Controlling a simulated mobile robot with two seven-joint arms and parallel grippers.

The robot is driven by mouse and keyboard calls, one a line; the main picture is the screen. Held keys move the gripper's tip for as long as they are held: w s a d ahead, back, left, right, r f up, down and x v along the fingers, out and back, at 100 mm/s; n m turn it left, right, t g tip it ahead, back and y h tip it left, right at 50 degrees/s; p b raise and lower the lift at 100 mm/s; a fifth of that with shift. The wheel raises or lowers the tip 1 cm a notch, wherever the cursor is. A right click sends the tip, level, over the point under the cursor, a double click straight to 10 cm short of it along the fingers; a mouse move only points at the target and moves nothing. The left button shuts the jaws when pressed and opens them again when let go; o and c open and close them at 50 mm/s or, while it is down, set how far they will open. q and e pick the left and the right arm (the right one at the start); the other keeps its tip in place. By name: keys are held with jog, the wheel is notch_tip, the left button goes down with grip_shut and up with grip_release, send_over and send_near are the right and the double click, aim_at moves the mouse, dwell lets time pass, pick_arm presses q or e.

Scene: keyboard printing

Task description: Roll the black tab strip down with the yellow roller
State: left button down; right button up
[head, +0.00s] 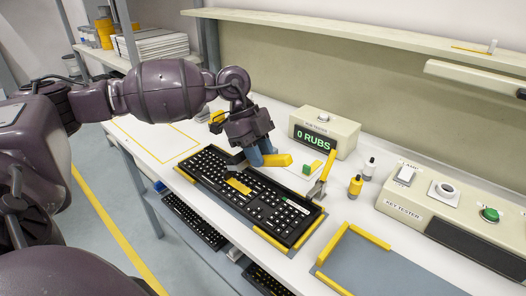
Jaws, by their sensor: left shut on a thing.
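The black keyboard (283,211) with white-marked keys lies on the bench in a grey, yellow-edged fixture. My left gripper (257,160) is above its far edge, fingers pointing down. It is shut on the yellow roller (278,160), whose handle shows to the right of the fingers. A grey part, seemingly the roller head, shows to their left, close to the keyboard; I cannot tell whether it touches. A yellow patch (239,186) lies on the keys. I cannot make out the black tab strip against the black keyboard. My right gripper is not in view.
A counter box (325,133) reading "0 RUBS" stands behind. A yellow upright piece (327,172), small bottles (355,186) and a key tester (437,208) stand to the right. An empty grey mat with yellow edges (382,267) lies at front right. More keyboards (194,221) lie below the bench.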

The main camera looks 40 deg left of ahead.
pick_arm(q)
jog(key=shift+r, duration=0.1)
notch_tip(320, 180, down, 3)
jog(key=shift+r, duration=0.1)
notch_tip(320, 180, down, 4)
jog(key=shift+f+b, duration=0.25)
jog(key=shift+b, duration=0.25)
jog(key=shift+f, duration=0.6)
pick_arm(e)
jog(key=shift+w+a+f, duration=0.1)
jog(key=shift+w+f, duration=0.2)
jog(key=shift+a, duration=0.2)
pick_arm(q)
jog(key=shift+f, duration=0.3)
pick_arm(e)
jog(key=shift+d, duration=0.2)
pick_arm(q)
jog(key=shift+f, duration=0.15)
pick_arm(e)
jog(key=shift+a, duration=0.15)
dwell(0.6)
